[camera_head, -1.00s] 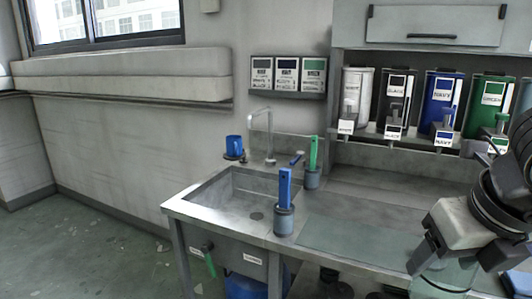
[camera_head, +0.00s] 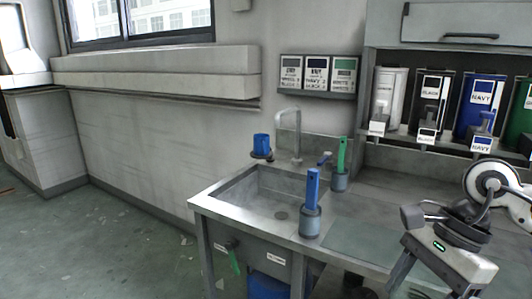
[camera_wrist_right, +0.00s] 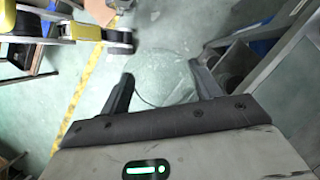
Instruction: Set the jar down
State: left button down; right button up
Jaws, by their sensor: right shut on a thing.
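My right gripper (camera_wrist_right: 160,92) is shut on a clear, see-through jar (camera_wrist_right: 165,68). The jar shows only as a faint outline between the two dark fingers in the right wrist view, with floor visible through it. In the head view the right gripper (camera_head: 392,278) is at the lower right, in front of the counter's front edge, with its fingers pointing down. I cannot make out the jar there. A flat greenish mat (camera_head: 365,243) lies on the steel counter (camera_head: 415,208), behind the gripper. My left gripper is not in view.
A sink (camera_head: 262,200) with a tap (camera_head: 297,130) is at the counter's left. Blue-handled (camera_head: 312,188) and green-handled (camera_head: 342,153) tools stand upright in holders beside it. Dispensers (camera_head: 430,100) line the back shelf. Floor (camera_head: 120,235) at left is open.

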jog(key=a+f+n+g+h, duration=0.1)
jog(key=n, duration=0.3)
jog(key=a+f+n+g+h, duration=0.1)
jog(key=f+n, duration=0.1)
jog(key=n, duration=0.2)
jog(key=a+f+n+g+h, duration=0.1)
jog(key=f+n, duration=0.1)
jog(key=n, duration=0.2)
jog(key=shift+w+f, duration=0.2)
jog(key=shift+w, duration=0.15)
jog(key=shift+a+f+n+h, duration=0.1)
jog(key=shift+f+n+h, duration=0.25)
jog(key=shift+n, duration=0.4)
jog(key=shift+a+f+n+h, duration=0.1)
jog(key=shift+f+n+h, duration=0.25)
jog(key=shift+n, duration=0.4)
